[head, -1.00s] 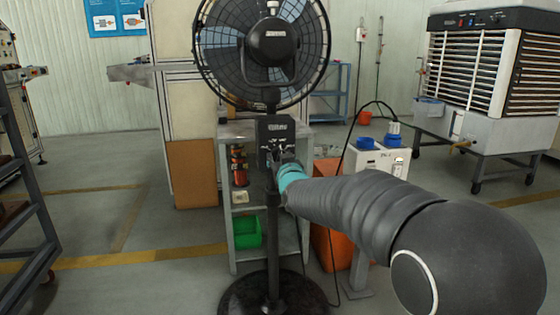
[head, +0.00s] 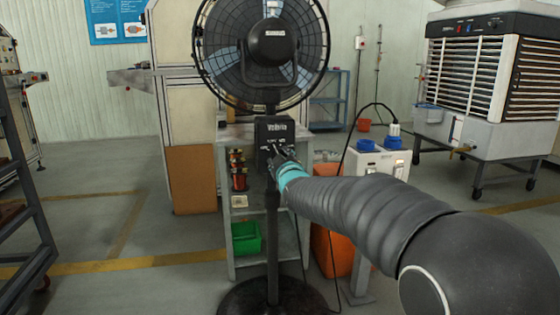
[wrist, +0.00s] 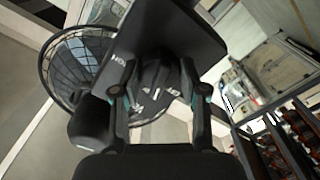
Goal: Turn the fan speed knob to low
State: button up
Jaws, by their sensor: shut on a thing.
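The pedestal fan (head: 263,75) stands upright in the middle of the head view, its black control box (head: 271,130) below the fan head. My gripper (head: 277,157) is at the lower front of that box. In the wrist view my gripper (wrist: 155,98) has its two fingers on either side of the dark fan speed knob (wrist: 155,74), shut on it. The box (wrist: 165,30) fills the upper middle there, with white markings around the knob. The knob's pointer and exact setting cannot be made out. In the head view the gripper hides the knob.
A grey shelf (head: 231,192) with coils and a green bin (head: 246,237) stands behind the fan pole. A white box with blue sockets (head: 380,160) is behind my arm. An air cooler (head: 485,75) stands at right.

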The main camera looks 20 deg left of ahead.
dwell(0.4)
jog(key=o, duration=1.2)
jog(key=shift+a, duration=0.1)
jog(key=shift+c, duration=0.2)
jog(key=v, duration=1.2)
